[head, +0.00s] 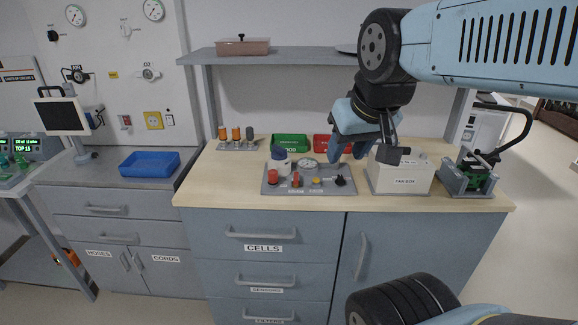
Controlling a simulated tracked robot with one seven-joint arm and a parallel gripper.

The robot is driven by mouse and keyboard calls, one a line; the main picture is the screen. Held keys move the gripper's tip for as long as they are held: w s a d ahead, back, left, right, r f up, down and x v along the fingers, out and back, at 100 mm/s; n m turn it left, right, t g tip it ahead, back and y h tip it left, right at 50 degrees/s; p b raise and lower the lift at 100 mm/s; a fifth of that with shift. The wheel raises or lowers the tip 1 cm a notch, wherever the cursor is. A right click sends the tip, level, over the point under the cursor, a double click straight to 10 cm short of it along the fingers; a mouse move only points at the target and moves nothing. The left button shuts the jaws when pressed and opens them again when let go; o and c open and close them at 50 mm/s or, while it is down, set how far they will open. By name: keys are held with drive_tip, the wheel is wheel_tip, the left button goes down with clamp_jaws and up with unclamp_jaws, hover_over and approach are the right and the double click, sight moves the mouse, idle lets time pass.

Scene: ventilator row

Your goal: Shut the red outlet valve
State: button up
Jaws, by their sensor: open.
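A grey panel (329,187) lies on the wooden bench top and carries several small controls. A round red knob (272,177) is at its front left. A smaller upright red part (296,179) stands just right of it. I cannot tell for sure which is the outlet valve, or how it is turned, as the labels are too small to read. My gripper (348,152) is open and empty. It hangs above the back right of the panel, to the right of both red parts and apart from them, and partly hides the red bin behind.
A white-lidded jar (280,159) and a round gauge (308,163) are at the panel's back. A black knob (340,181) is at its right. A white box (403,178) and a green device (470,177) stand further right. A shelf (285,57) overhangs the bench.

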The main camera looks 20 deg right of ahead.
drive_tip(key=shift+o, duration=1.7)
drive_tip(key=shift+w+r, duration=0.1)
drive_tip(key=shift+w, duration=0.2)
drive_tip(key=o, duration=0.3)
drive_tip(key=w+a+n+g, duration=0.1)
drive_tip(key=w+n, duration=0.5)
drive_tip(key=w, duration=0.7)
drive_tip(key=shift+f+n+g+h, duration=0.3)
drive_tip(key=shift+f+n+g, duration=0.1)
drive_tip(key=shift+g, duration=0.5)
drive_tip(key=n+g, duration=0.3)
drive_tip(key=n, duration=0.4)
hover_over(296, 176)
wheel_tip(296, 176, down, 8)
drive_tip(key=shift+n, duration=0.3)
wheel_tip(296, 176, down, 14)
drive_tip(key=shift+f, duration=0.1)
